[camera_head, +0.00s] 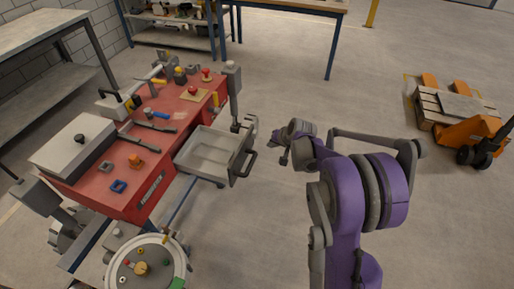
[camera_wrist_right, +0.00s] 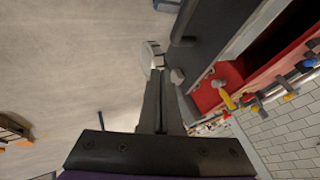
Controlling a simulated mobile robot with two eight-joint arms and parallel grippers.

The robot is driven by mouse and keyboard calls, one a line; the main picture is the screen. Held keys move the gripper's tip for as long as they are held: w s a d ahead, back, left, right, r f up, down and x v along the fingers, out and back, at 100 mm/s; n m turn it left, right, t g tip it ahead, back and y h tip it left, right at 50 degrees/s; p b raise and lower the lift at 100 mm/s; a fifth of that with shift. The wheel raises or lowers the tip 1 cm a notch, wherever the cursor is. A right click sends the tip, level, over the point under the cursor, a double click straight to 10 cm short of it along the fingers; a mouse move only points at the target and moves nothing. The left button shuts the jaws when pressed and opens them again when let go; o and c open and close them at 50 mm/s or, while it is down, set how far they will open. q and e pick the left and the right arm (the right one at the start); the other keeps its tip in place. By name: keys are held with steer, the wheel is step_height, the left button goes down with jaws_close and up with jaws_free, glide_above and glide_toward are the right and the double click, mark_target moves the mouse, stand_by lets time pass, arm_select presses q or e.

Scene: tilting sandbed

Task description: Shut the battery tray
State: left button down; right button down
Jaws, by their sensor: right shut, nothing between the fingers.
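The battery tray (camera_head: 207,152) is a light grey, open-topped drawer, pulled out from the right side of the red bench in the head view. It looks empty. Its dark handle (camera_head: 250,162) is on the outer front. My right gripper (camera_head: 284,158) is shut and empty, a short way to the right of the handle, apart from it in the head view. In the right wrist view its fingers (camera_wrist_right: 160,85) are together, with the tray's dark grey front (camera_wrist_right: 208,42) close to their right. Contact cannot be told there. My left gripper is not in view.
The red bench top (camera_head: 175,118) carries tools, a grey box (camera_head: 70,145) and small parts. A grey post (camera_head: 232,85) stands by the tray's far side. A round container (camera_head: 145,268) is at the bottom left. The floor right of the tray is clear; an orange pallet truck (camera_head: 470,130) is farther off.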

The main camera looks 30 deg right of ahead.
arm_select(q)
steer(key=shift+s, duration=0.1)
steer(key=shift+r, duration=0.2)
arm_select(e)
steer(key=w+a+f, duration=0.1)
steer(key=w+f, duration=0.1)
steer(key=w, duration=0.1)
steer(key=w+a+f, duration=0.1)
steer(key=w+f, duration=0.2)
steer(key=w+a+f+p, duration=0.1)
steer(key=w+f, duration=0.1)
steer(key=w, duration=0.1)
steer(key=shift+f, duration=0.4)
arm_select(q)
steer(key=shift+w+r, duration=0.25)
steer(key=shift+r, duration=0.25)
arm_select(e)
steer(key=shift+d, duration=0.1)
